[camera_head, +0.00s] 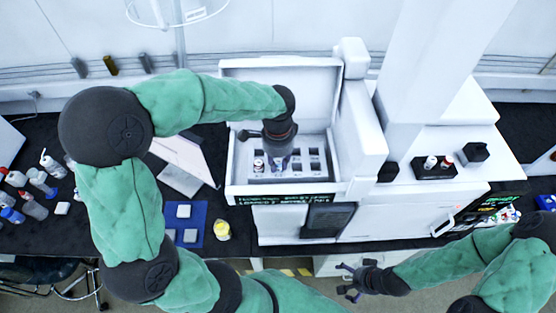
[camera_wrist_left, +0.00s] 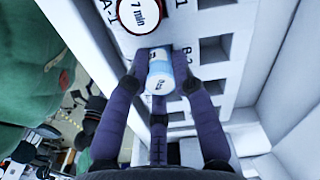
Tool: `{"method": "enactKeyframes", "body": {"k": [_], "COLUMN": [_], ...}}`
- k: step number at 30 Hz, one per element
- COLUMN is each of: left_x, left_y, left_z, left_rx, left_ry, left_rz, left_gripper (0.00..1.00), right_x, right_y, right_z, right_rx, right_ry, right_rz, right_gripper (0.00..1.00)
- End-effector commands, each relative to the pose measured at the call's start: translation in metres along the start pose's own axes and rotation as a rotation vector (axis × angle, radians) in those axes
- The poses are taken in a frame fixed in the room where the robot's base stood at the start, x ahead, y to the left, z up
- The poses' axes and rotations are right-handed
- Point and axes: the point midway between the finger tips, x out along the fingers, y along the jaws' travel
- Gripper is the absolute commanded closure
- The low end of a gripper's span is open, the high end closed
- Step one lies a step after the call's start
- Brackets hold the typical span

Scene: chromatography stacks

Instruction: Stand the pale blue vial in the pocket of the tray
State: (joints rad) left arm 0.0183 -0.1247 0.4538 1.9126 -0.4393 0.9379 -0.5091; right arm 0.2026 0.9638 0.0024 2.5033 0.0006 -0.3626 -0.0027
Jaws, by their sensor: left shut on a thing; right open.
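My left gripper (camera_head: 279,163) is over the tray (camera_head: 305,178) inside the open white machine. In the left wrist view its fingers (camera_wrist_left: 163,75) are shut on the pale blue vial (camera_wrist_left: 160,82), which shows a pale top and a blue band. The tray (camera_wrist_left: 205,22) has square pockets with printed labels, and the vial is over or at one of them. The fingers hide the vial's lower end, so I cannot tell how deep it sits. My right gripper (camera_head: 357,281) is open and empty, low in front of the machine.
A red-rimmed vial marked 7 min (camera_wrist_left: 143,14) stands in the tray beside the held vial. The machine's raised lid (camera_head: 280,88) and walls enclose the tray. A blue mat (camera_head: 184,238), a yellow jar (camera_head: 222,230) and a black vial rack (camera_head: 434,170) stand nearby.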

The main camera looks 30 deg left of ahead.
Motion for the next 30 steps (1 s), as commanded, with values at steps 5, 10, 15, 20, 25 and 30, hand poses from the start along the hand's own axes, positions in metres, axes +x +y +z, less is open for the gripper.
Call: {"method": "enactKeyframes", "body": {"k": [5, 10, 15, 20, 25, 30], "left_x": [0.0001, 0.0, 0.0, 0.0001, 0.0, -0.001], "left_y": [-0.0001, -0.0001, -0.0001, 0.0, 0.0, -0.0001], "left_z": [0.0, 0.0, 0.0, 0.0001, 0.0, 0.0], "left_rx": [0.0, 0.0, 0.0, 0.0, 0.0, 0.0], "left_ry": [0.0, 0.0, 0.0, 0.0, 0.0, 0.0], "left_rz": [0.0, 0.0, 0.0, 0.0, 0.0, 0.0], "left_gripper": [1.0, 0.48, 0.48, 0.28, 0.28, 0.28], "right_x": [0.0, -0.0001, -0.0001, -0.0001, 0.0, -0.0008], "right_y": [0.0, 0.0, 0.0, 0.0, 0.0, -0.0003], "right_z": [0.0, 0.0, 0.0, 0.0, 0.0, 0.0001], "right_rx": [0.0, 0.0, 0.0, 0.0, 0.0, 0.0], "right_ry": [0.0, 0.0, 0.0, 0.0, 0.0, 0.0], "right_rz": [0.0, 0.0, 0.0, 0.0, 0.0, 0.0], "right_gripper": [0.0, 0.0, 0.0, 0.0, 0.0, 0.0]}}
